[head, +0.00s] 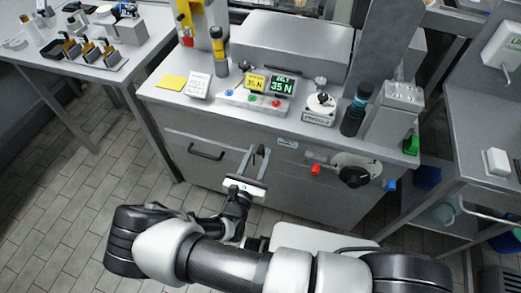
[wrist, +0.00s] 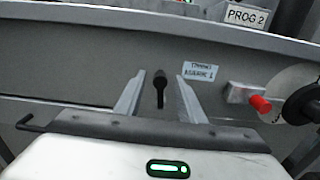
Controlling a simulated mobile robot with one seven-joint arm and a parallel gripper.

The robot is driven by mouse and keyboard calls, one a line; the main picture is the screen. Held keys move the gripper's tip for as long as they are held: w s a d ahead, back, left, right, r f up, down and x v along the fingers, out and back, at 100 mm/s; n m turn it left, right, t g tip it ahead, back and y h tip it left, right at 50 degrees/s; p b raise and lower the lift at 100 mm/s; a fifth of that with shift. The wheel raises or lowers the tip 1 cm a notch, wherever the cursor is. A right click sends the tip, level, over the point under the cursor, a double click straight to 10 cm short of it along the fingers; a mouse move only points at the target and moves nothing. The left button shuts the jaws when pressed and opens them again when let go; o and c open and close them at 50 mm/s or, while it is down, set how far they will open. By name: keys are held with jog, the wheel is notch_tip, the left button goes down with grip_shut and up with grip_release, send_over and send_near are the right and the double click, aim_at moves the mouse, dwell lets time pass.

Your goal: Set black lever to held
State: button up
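The black lever (wrist: 160,88) is a short dark handle with a rounded top on the grey front panel of the cabinet. In the wrist view it points nearly straight up, between my two fingers. In the head view a small dark part at the lever's place (head: 261,150) shows close to my fingertips. My gripper (wrist: 160,88) is open, one finger on each side of the lever with gaps to it. In the head view my gripper (head: 259,154) reaches up at the cabinet front. I cannot tell how deep the lever sits between the fingers.
A white label (wrist: 201,73) sits right of the lever; its text is unclear. Further right are a red knob (wrist: 261,104) and a black round knob (head: 354,177). A drawer handle (head: 206,152) is to the left. The worktop above holds displays (head: 283,85) and several devices.

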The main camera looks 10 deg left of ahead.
jog(key=shift+w+d, duration=0.1)
jog(key=shift+w, duration=1.2)
grip_shut()
jog(key=shift+d, duration=0.1)
jog(key=shift+d+r+m+p, duration=0.1)
jog(key=shift+d+m+p, duration=0.05)
jog(key=shift+m+p, duration=0.3)
jog(key=shift+d+m, duration=0.3)
jog(key=shift+m, duration=0.15)
jog(key=shift+s, duration=0.1)
